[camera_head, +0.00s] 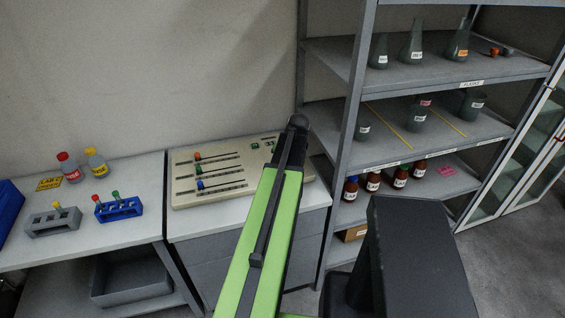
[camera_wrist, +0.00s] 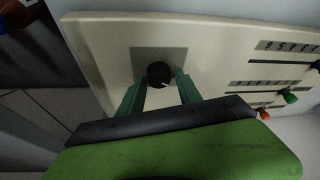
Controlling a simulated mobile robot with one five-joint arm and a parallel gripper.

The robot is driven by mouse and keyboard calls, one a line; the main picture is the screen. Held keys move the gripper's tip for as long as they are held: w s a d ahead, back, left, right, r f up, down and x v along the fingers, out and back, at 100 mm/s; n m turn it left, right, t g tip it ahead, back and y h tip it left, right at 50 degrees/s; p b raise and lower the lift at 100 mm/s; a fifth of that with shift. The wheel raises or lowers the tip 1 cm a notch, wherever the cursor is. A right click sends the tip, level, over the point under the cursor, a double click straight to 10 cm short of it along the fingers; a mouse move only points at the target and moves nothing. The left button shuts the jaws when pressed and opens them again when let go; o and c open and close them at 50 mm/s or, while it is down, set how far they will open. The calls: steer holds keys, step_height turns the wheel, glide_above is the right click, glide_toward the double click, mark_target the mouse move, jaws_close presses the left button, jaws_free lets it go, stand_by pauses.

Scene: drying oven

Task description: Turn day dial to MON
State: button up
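A black round dial (camera_wrist: 158,72) sits on a grey square plate on the beige control panel (camera_wrist: 105,60). In the wrist view my gripper (camera_wrist: 160,80) has its two green fingers apart, one on each side of the dial, with gaps showing between fingers and dial. Whether the fingertips reach down to the panel is unclear. The dial's day markings cannot be read. In the head view the panel (camera_head: 183,172) lies on a bench, and my green arm covers its right part, hiding the dial and my fingers.
The panel has sliders with red (camera_head: 197,156), green and blue (camera_head: 200,185) knobs, left of my arm in the head view. A shelf unit (camera_head: 352,120) with flasks and bottles stands close on the right. Tube racks (camera_head: 118,208) are on the left bench.

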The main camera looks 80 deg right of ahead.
steer(key=shift+o, duration=0.8)
steer(key=shift+r, duration=0.1)
steer(key=p+v, duration=1.6)
steer(key=v, duration=0.1)
steer(key=shift+s, duration=0.15)
